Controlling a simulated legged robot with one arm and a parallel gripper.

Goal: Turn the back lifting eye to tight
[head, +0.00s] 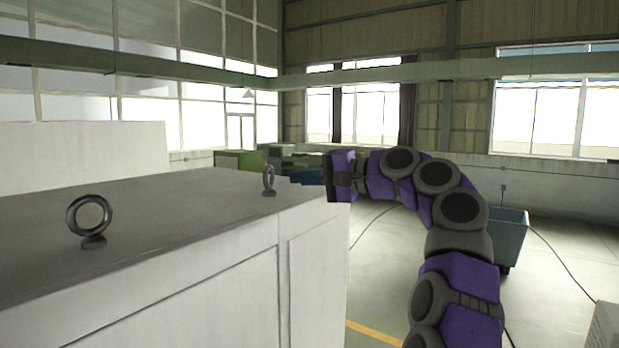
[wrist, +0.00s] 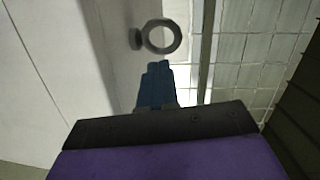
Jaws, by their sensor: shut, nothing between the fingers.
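The back lifting eye (head: 269,193) is a dark metal ring on a small base, standing upright on top of a pale cabinet (head: 180,215) near its far right corner. In the head view its ring is turned nearly edge-on. In the wrist view the lifting eye (wrist: 160,51) shows its open ring just beyond my fingertips. My gripper (head: 293,178) has blue fingers and points left toward the eye, a short way to its right. In the wrist view my gripper (wrist: 157,65) has its fingers together, with nothing between them, and a gap to the ring shows.
A second, nearer lifting eye (head: 93,242) stands on the cabinet top at left, its ring facing the head camera. A taller pale block (head: 80,155) rises behind. A blue-grey bin (head: 508,238) stands on the floor at right. The cabinet top between the eyes is clear.

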